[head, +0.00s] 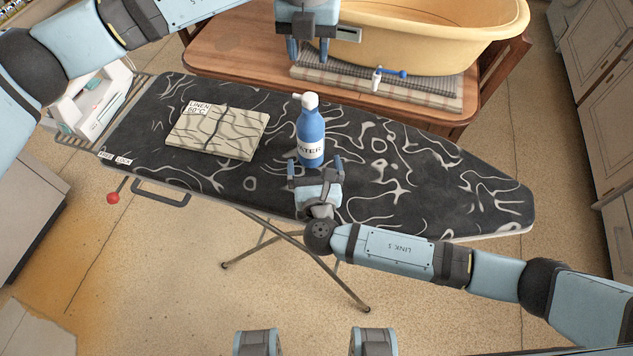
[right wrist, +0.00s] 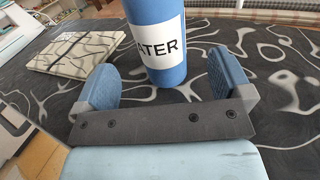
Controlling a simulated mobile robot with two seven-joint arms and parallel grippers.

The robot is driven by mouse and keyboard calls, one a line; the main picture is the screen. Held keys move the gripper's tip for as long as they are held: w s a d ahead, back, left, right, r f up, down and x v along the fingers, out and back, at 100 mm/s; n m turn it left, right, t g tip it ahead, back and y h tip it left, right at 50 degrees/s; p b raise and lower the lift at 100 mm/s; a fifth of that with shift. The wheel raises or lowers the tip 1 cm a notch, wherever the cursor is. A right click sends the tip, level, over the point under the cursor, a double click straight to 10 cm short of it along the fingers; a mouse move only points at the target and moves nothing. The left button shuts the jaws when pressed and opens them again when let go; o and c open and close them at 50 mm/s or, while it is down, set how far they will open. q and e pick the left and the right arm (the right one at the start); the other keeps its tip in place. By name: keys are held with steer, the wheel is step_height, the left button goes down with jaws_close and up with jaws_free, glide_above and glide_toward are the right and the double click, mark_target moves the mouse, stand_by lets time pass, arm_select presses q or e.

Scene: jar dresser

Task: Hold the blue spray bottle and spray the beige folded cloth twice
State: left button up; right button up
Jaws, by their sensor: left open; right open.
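The blue spray bottle (head: 311,137) with a white top and a WATER label stands upright on the ironing board. The beige folded cloth (head: 217,132) lies flat to its left, with a dark line pattern and a LINEN tag. My right gripper (head: 315,168) is open just in front of the bottle. In the right wrist view, the bottle (right wrist: 155,40) stands beyond and between the open fingers (right wrist: 163,85), its top cut off by the frame; the cloth (right wrist: 75,52) shows at left. My left gripper (head: 308,50) is open and empty, above the wooden table's front edge.
The patterned black ironing board (head: 440,185) is clear to the bottle's right. Behind it, a wooden table (head: 225,60) carries a yellow tub (head: 430,40), a plaid cloth (head: 425,94) and a small blue-and-white item (head: 390,74). A white iron (head: 95,105) sits at the board's left end.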

mark_target(311, 141)
steer(key=w, duration=0.7)
steer(key=shift+w+a, duration=0.35)
steer(key=shift+w, duration=0.05)
steer(key=c, duration=1.1)
steer(key=shift+c, duration=0.2)
arm_select(q)
jaws_close()
stand_by(0.8)
